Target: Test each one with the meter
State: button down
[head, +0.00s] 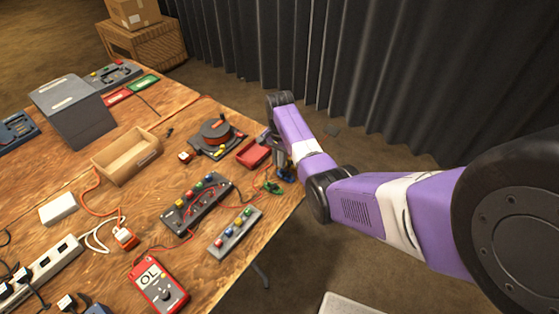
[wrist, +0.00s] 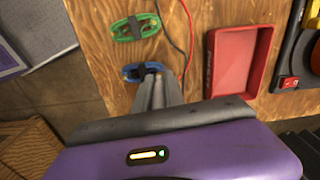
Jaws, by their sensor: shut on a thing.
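The red meter (head: 158,285) lies on the table at the front, its display reading OL. A green looped bundle with a dark band (wrist: 135,27) lies on the wood; it also shows near the table's right edge in the head view (head: 270,187). My gripper (wrist: 153,80) is shut on a similar blue looped bundle (wrist: 143,72), at or just above the tabletop. In the head view my gripper (head: 284,172) is at the table's right edge, beside the green bundle. The fingers hide part of the blue bundle.
A red tray (head: 253,153) sits next to my gripper. A dark block with coloured parts (head: 197,203) and a grey strip with coloured knobs (head: 235,233) lie nearby. Thin leads cross the table.

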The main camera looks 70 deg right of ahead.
jog(key=shift+f+b, duration=0.3)
jog(key=shift+f, duration=0.55)
dwell(1.3)
jog(key=c, duration=1.3)
grip_release()
jog(key=o, duration=0.3)
jog(key=shift+r+p, duration=3.2)
jog(key=shift+r, duration=0.6)
